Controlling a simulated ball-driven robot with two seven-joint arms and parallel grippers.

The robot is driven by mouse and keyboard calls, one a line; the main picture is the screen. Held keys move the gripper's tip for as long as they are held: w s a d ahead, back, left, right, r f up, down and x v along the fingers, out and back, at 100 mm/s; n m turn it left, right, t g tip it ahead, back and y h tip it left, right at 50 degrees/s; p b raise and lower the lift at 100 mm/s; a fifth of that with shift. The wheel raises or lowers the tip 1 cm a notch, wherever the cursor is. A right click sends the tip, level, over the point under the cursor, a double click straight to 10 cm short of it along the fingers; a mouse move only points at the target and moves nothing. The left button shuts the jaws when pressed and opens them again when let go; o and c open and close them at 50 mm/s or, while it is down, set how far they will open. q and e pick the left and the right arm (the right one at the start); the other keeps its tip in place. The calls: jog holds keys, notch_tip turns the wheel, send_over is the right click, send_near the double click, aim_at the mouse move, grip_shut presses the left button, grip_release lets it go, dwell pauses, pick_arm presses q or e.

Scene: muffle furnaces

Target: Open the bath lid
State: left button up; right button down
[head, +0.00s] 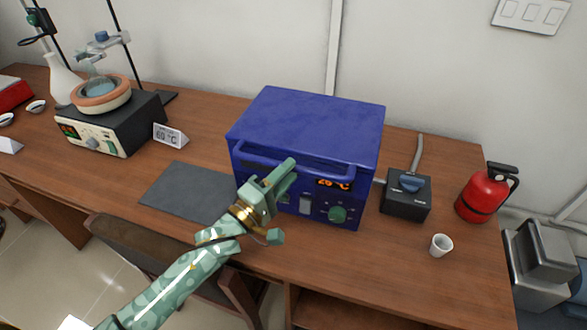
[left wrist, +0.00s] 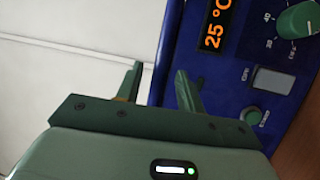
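The blue bath (head: 300,150) stands on the wooden bench, its lid (head: 310,115) lying flat and closed on top. A blue handle bar (head: 325,165) runs across the upper front, above an orange temperature display (head: 334,184). My left gripper (head: 284,175) is at the bath's front, close to the handle bar, and covers part of the front panel. In the left wrist view its two fingers (left wrist: 160,82) are apart, with a blue edge of the bath (left wrist: 165,55) appearing between them. I cannot tell whether they touch the bar. My right gripper is not in view.
A dark grey mat (head: 190,192) lies left of the bath. A temperature sign (head: 170,135) and a heating mantle with flask (head: 105,110) stand further left. To the right are a switch box (head: 406,196), a white cup (head: 440,245) and a red extinguisher (head: 482,193).

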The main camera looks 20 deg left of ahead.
pick_arm(q)
jog(key=shift+x, duration=1.05)
jog(key=shift+w+d, duration=0.1)
jog(key=shift+w, duration=0.15)
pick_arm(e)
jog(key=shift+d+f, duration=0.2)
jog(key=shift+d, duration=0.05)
